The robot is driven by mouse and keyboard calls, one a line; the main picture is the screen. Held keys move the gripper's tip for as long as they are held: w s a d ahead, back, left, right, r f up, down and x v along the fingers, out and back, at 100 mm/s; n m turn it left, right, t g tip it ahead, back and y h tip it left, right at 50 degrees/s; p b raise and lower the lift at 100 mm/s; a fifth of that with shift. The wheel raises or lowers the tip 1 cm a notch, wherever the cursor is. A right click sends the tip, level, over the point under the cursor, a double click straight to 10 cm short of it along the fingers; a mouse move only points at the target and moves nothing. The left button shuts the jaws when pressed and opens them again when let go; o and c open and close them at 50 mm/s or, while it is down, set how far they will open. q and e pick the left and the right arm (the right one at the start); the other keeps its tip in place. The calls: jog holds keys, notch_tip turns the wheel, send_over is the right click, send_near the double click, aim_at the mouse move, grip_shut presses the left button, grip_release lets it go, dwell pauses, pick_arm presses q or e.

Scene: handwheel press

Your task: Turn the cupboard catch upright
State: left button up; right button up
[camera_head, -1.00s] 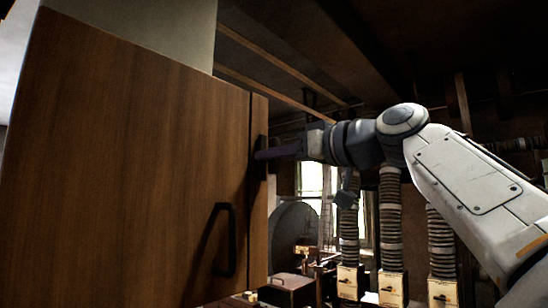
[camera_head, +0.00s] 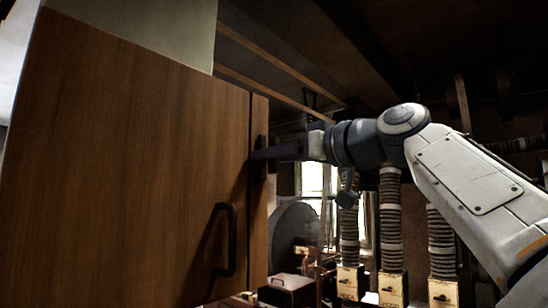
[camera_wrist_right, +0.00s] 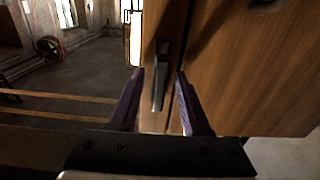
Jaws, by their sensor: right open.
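The wooden cupboard (camera_head: 120,150) fills the left of the head view. Its dark catch (camera_head: 262,143) sits on the narrow strip at the door's right edge. In the wrist view the catch (camera_wrist_right: 160,77) is a dark bar lying lengthwise along the strip, between my right gripper's fingers. My right gripper (camera_head: 258,154) reaches in from the right at the catch. In the wrist view its purple fingers (camera_wrist_right: 158,88) are open, one on each side of the catch, with gaps visible. Whether a fingertip touches the catch cannot be told. My left gripper is not in view.
A dark door handle (camera_head: 231,240) stands out from the door below the catch. Behind, ribbed columns (camera_head: 390,225) rise from boxes, with a dark box (camera_head: 287,290) and a window beyond. Open floor (camera_wrist_right: 80,75) shows left of the cupboard in the wrist view.

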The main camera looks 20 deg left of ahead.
jog(key=b+v, duration=0.4)
jog(key=v, duration=0.6)
jog(key=shift+d, duration=0.15)
